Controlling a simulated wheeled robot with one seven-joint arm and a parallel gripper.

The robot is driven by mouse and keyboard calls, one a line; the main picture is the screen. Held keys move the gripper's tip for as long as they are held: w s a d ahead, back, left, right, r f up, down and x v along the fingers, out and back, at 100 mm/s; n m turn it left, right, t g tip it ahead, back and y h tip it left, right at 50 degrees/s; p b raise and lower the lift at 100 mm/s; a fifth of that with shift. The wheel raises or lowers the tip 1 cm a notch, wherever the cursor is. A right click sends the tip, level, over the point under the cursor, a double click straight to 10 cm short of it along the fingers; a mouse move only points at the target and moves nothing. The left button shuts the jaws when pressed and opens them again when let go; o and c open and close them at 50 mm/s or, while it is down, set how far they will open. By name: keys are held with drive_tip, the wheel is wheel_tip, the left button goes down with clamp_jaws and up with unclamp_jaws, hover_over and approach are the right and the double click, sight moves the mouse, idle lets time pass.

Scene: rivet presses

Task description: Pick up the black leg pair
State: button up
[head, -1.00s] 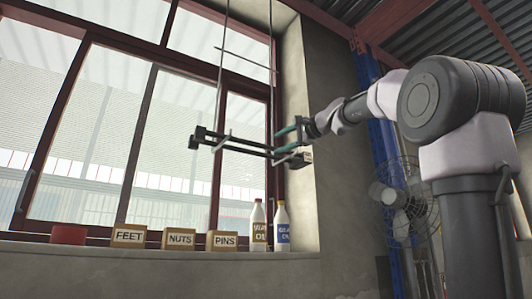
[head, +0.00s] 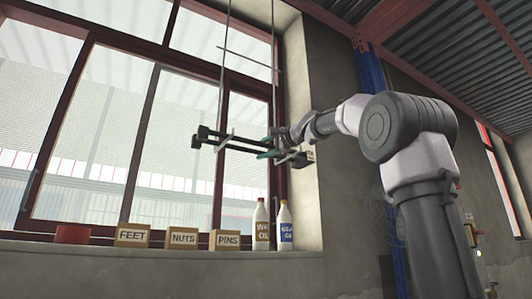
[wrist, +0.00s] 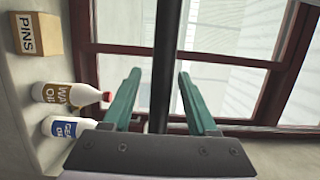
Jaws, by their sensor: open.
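The black leg pair (head: 238,147), two long dark bars, hangs level in front of the window on two thin hooked rods. A small pale tag (head: 311,155) shows at its right end. My gripper (head: 268,154) is at the right part of the pair, its teal fingers open. In the wrist view a black bar (wrist: 165,60) runs upright between the two spread fingers of my gripper (wrist: 158,76). A gap shows on both sides of the bar at the fingertips. The bar's lower end is hidden behind the gripper's dark body.
The sill (head: 150,250) holds a red container (head: 72,234), boxes marked FEET (head: 132,235), NUTS (head: 182,238) and PINS (head: 226,240), and two bottles (head: 273,225). The hanging rods (head: 222,75) stand close to my gripper. A wall corner is to the right.

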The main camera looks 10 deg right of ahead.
clamp_jaws()
idle(1.4)
